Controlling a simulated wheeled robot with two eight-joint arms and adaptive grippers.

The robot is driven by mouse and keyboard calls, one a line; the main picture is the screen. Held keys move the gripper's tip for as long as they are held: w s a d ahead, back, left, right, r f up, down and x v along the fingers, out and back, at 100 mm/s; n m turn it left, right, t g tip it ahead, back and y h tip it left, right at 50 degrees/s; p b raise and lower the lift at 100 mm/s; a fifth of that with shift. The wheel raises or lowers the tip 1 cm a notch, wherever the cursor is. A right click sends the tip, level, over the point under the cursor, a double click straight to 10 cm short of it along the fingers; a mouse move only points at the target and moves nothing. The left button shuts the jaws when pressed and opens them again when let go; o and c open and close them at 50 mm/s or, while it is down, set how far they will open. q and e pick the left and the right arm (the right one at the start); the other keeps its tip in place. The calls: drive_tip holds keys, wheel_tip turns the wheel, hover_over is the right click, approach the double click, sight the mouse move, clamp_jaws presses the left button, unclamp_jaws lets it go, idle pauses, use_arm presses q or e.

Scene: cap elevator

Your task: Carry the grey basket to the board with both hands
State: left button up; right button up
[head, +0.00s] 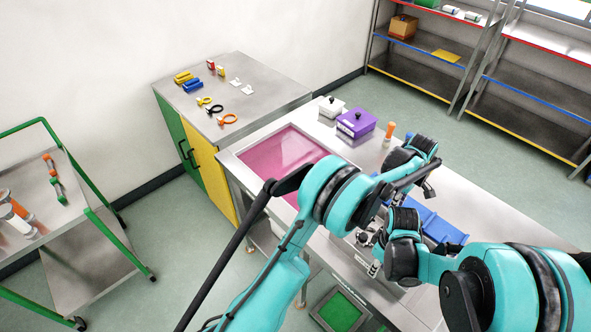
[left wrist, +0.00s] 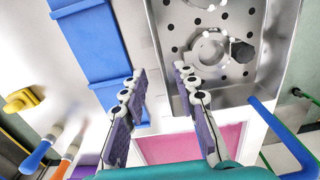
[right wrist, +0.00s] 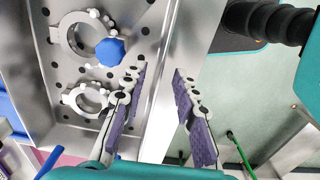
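The grey basket is a metal tray with a perforated floor, holding ring-shaped clamps. It shows in the left wrist view (left wrist: 210,95) and right wrist view (right wrist: 150,150), and is largely hidden by my arms in the head view. My left gripper (left wrist: 160,98) is open, its fingers apart at one side wall of the basket. My right gripper (right wrist: 158,98) is open, its fingers apart around the opposite side wall. Neither visibly pinches it. A flat pink panel (head: 275,155) lies on the bench left of the basket; I cannot tell whether it is the board.
A blue panel (head: 437,225) lies beyond the basket. A purple box (head: 356,124), a white box (head: 331,107) and an orange-topped bottle (head: 389,130) stand at the bench's back. The pink panel looks clear. A cabinet (head: 245,90) with tools adjoins the bench.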

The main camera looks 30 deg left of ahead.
use_arm(q)
drive_tip(key=shift+r, duration=0.25)
use_arm(e)
drive_tip(key=shift+r, duration=0.15)
